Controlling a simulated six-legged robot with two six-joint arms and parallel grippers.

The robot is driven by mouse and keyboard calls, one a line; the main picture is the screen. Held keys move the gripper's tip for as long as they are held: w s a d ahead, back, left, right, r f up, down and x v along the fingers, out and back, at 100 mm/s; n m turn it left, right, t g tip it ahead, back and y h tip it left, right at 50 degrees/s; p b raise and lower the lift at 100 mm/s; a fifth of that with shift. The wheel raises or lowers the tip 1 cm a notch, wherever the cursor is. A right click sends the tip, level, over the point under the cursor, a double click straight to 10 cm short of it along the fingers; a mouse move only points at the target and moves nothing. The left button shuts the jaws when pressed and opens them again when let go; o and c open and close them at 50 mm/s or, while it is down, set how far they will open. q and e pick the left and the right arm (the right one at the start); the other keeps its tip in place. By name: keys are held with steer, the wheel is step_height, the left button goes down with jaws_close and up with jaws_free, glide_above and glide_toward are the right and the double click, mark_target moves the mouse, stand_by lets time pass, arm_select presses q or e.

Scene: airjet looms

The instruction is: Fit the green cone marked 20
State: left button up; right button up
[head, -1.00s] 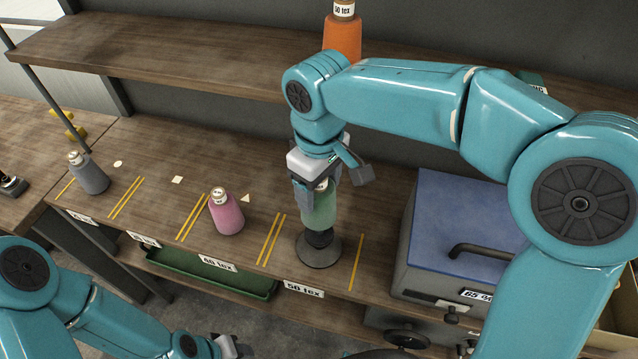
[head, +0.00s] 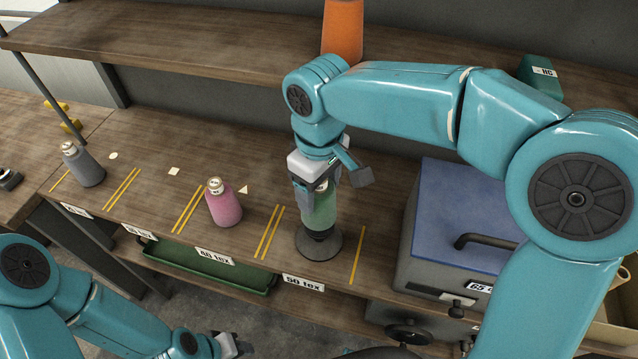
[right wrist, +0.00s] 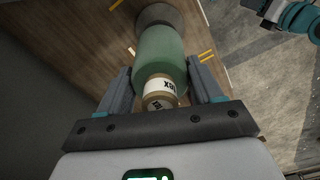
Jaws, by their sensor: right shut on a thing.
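The green cone (head: 319,208) is upright at the bay labelled 50 tex, just above a dark round holder (head: 304,244) on the bench. A short dark part of the holder shows under the cone; whether they touch is hard to tell. My right gripper (head: 317,180) is shut on the cone's upper part. In the right wrist view the green cone (right wrist: 162,52) lies between the fingers (right wrist: 160,88), its white label only partly readable, with the number not legible. My left gripper (head: 232,346) is low in front of the bench, apart from everything, its jaws too small to judge.
A pink cone (head: 224,204) and a grey cone (head: 85,166) stand to the left on the bench, between yellow lines. An orange cone (head: 342,32) is on the upper shelf (head: 200,45). A blue-lidded box (head: 462,215) stands close to the right. A green tray (head: 205,268) hangs below.

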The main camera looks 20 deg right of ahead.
steer(key=shift+f+b, duration=0.6)
steer(key=shift+f, duration=0.35)
steer(key=o, duration=0.6)
steer(key=shift+f, duration=0.1)
steer(key=o, duration=0.5)
steer(key=shift+o, duration=0.2)
step_height(320, 180, up, 16)
steer(key=p, duration=0.1)
steer(key=shift+r, duration=0.25)
steer(key=shift+s, duration=0.15)
